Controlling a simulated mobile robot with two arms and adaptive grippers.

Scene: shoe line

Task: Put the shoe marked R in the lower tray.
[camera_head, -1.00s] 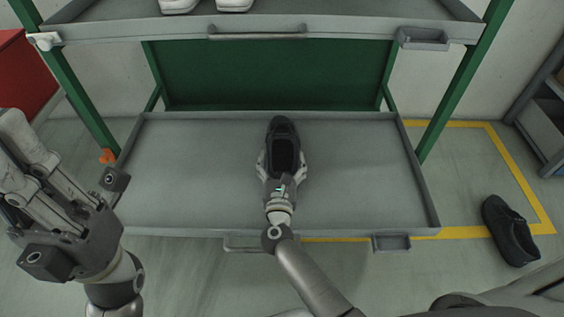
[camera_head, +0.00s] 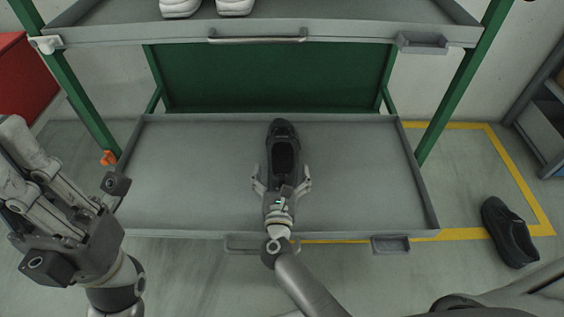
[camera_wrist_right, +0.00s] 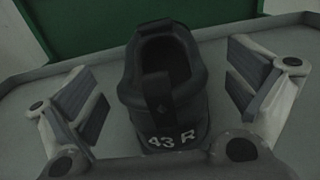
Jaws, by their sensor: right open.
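The black shoe (camera_head: 284,147) lies in the lower tray (camera_head: 180,180), near its middle, toe toward the back. Its heel reads "43 R" in the right wrist view (camera_wrist_right: 165,95). My right gripper (camera_head: 282,180) is open around the heel end, one finger on each side, with a gap on both sides in the wrist view. My left gripper (camera_head: 55,190) is at the left of the head view, in front of the tray; its fingers point up and left, and I cannot tell its opening.
Another black shoe (camera_head: 509,231) lies on the floor at the right, by the yellow line. White shoes (camera_head: 207,7) sit on the upper tray (camera_head: 120,31), cut by the frame. A red box (camera_head: 22,75) is at the far left. The lower tray is clear on both sides of the shoe.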

